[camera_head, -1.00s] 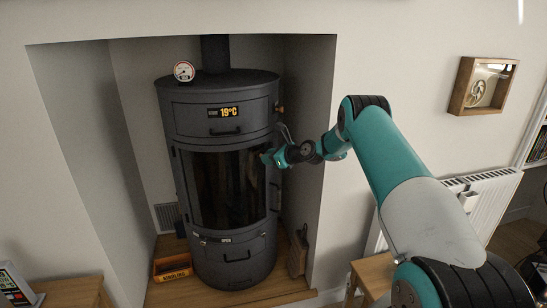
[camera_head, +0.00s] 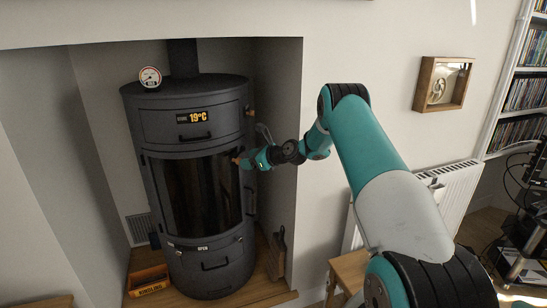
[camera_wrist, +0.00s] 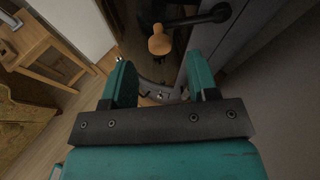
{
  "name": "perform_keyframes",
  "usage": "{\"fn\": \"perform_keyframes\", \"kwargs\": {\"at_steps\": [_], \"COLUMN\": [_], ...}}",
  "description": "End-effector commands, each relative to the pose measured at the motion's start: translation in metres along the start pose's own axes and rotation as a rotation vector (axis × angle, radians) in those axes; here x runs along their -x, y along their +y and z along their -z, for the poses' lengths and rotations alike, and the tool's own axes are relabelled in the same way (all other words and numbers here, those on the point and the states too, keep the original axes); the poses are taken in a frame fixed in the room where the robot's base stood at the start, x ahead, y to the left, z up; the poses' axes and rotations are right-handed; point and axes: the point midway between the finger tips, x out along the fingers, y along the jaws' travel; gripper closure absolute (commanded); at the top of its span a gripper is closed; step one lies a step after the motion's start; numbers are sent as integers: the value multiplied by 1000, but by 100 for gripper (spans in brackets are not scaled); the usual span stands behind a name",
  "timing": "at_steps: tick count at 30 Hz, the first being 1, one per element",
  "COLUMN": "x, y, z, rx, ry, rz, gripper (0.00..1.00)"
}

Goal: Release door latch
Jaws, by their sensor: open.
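The dark stove (camera_head: 195,232) stands in an alcove at the left of the head view, its glass door (camera_head: 190,195) closed. A wooden knob (camera_head: 237,160) shows by the door's right edge, at the tip of my gripper (camera_head: 247,161). In the wrist view the wooden knob (camera_wrist: 159,42) sits on a black lever (camera_wrist: 205,17), beyond my gripper (camera_wrist: 160,78) and roughly in line with the gap between its fingers. My gripper is open and empty. Contact between the fingers and the knob cannot be made out.
The alcove's right wall (camera_head: 279,150) is close beside my gripper. A kindling box (camera_head: 148,282) and a brush (camera_head: 277,253) flank the stove. A wooden stool (camera_head: 350,270) and a radiator (camera_head: 447,200) stand at the right.

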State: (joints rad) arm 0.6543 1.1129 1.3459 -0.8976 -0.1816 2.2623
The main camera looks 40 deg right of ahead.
Motion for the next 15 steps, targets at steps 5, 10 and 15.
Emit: {"fn": "perform_keyframes", "kwargs": {"at_steps": [5, 10, 15], "x": [49, 90, 120], "y": [-2, -1, -1], "z": [1, 1, 1], "rx": [-2, -2, -1], "ry": [0, -1, -1], "rz": [5, 4, 3], "gripper": [46, 46, 46]}}
